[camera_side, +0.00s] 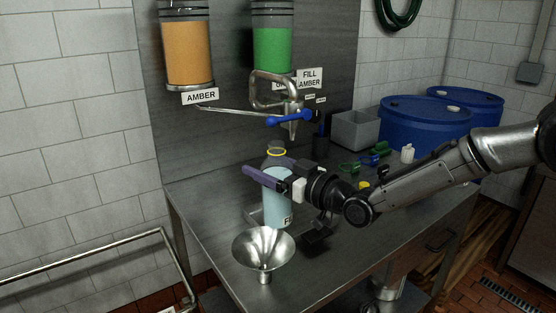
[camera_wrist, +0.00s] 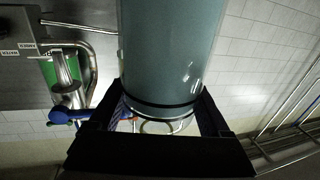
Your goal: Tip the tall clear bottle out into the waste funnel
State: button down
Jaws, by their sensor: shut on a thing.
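The tall clear bottle (camera_side: 276,207) holds pale blue liquid and has a yellow ring at its neck. It stands about upright in the side view, behind the waste funnel. A label with partly hidden letters is low on its side. My gripper (camera_side: 268,178) is shut around the bottle's upper part, coming from the right. In the wrist view the bottle (camera_wrist: 170,50) fills the middle between the dark fingers of my gripper (camera_wrist: 160,115). The metal waste funnel (camera_side: 264,252) is at the table's front edge, open side up, just below and in front of the bottle. I cannot tell whether the bottle's base touches the table.
A spout with a blue lever (camera_side: 290,119) hangs above and behind the bottle. Amber (camera_side: 186,54) and green (camera_side: 272,50) cylinders are on the back panel. A grey bin (camera_side: 354,130), blue drums (camera_side: 425,122) and small items are at the back right. The table (camera_side: 205,210) is clear left of the bottle.

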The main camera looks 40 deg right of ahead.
jog(key=n+y, duration=0.1)
jog(key=n, duration=1.1)
jog(key=n+t+y, duration=0.1)
jog(key=n, duration=0.5)
jog(key=shift+d+f+y, duration=0.1)
jog(key=shift+f+y, duration=0.1)
jog(key=shift+y, duration=0.1)
jog(key=shift+s+a+r+n+y, duration=0.2)
jog(key=shift+r+n, duration=0.3)
jog(key=shift+n, duration=0.45)
jog(key=shift+w+a+r+n+y, duration=0.1)
jog(key=shift+r+n+y, duration=0.3)
jog(key=shift+n, duration=0.55)
jog(key=shift+r, duration=0.1)
